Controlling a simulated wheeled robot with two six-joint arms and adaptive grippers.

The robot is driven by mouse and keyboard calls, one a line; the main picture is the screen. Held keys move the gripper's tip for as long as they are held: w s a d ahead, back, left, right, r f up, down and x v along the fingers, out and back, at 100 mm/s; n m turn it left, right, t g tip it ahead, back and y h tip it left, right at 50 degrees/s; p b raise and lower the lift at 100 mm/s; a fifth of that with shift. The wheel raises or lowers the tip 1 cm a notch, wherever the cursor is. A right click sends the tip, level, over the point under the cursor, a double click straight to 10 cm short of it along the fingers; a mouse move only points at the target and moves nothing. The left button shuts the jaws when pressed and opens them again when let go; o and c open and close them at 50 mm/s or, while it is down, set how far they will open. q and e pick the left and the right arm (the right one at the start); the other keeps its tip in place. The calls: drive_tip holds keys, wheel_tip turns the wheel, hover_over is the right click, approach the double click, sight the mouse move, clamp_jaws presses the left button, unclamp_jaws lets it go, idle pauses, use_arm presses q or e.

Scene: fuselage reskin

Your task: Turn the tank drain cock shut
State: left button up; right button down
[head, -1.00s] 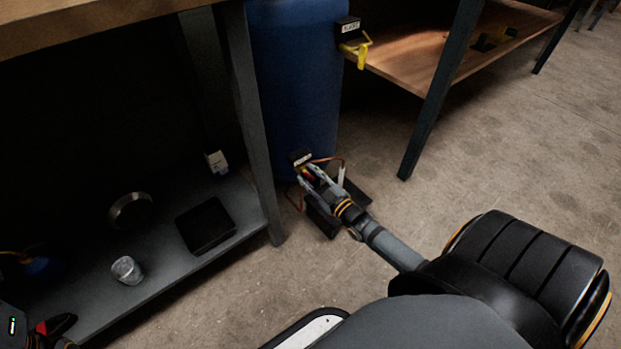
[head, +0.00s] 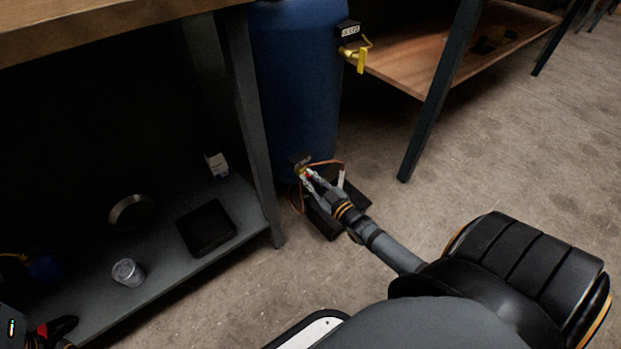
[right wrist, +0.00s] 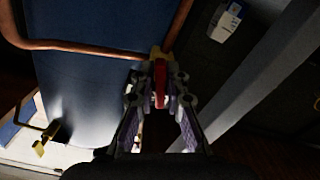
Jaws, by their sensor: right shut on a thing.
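The blue tank (head: 295,90) stands upright between the two benches. Its drain cock (head: 301,169) is low on the tank's front, a small brass-yellow fitting. In the right wrist view the cock's red handle (right wrist: 159,84) sits between the fingertips, below the yellow body (right wrist: 156,54). My right gripper (head: 308,178) reaches the cock and is shut on the red handle; it also shows in the right wrist view (right wrist: 158,92). The fingers hide part of the cock in the head view. My left gripper (head: 60,328) shows only partly at the lower left corner, away from the tank.
A copper pipe (right wrist: 75,47) runs close by the cock. A black tray-like thing (head: 350,196) lies on the floor under my right gripper. A yellow-handled upper tap (head: 361,60) is higher on the tank. A bench leg (head: 258,140) stands left of it. Floor at right is clear.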

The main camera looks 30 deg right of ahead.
drive_tip(key=shift+m, duration=2.1)
drive_tip(key=shift+f, duration=0.1)
drive_tip(key=c, duration=1.4)
unclamp_jaws()
drive_tip(key=shift+c, duration=0.2)
drive_tip(key=s, duration=1.2)
drive_tip(key=shift+d, duration=0.45)
